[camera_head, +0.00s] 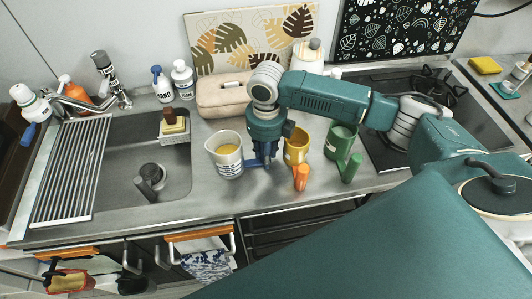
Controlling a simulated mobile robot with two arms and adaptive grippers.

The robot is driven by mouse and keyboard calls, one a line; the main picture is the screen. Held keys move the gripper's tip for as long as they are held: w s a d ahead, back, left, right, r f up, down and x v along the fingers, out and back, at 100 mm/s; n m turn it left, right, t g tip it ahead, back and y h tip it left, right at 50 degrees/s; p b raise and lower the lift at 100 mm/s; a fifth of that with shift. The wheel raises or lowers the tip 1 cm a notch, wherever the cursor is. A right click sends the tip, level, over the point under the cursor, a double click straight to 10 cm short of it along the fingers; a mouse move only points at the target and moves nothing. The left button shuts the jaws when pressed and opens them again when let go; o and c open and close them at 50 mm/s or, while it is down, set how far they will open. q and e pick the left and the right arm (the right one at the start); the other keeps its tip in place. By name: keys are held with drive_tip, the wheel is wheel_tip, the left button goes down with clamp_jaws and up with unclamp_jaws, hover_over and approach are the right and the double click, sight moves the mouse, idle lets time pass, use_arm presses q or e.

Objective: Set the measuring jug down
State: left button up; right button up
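The measuring jug (226,158) is a pale, clear-looking jug with dark markings and yellow contents, over the counter just right of the sink. It looks roughly upright. My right gripper (264,162) points down at the jug's right side, with its fingers closed around the handle area. The gripper hides most of the handle. I cannot tell whether the jug's base touches the counter. My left gripper is not in view.
A yellow jug (296,146) with an orange handle and a green jug (341,139) stand close to the right. A beige case (222,97) lies behind. The sink (118,166) is left, the hob (388,145) right. Bare counter (222,201) shows in front.

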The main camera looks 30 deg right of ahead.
drive_tip(key=shift+o, duration=0.7)
drive_tip(key=shift+r, duration=0.3)
wheel_tip(320, 180, up, 12)
drive_tip(key=shift+f+b, duration=0.15)
drive_tip(key=shift+b, duration=1.1)
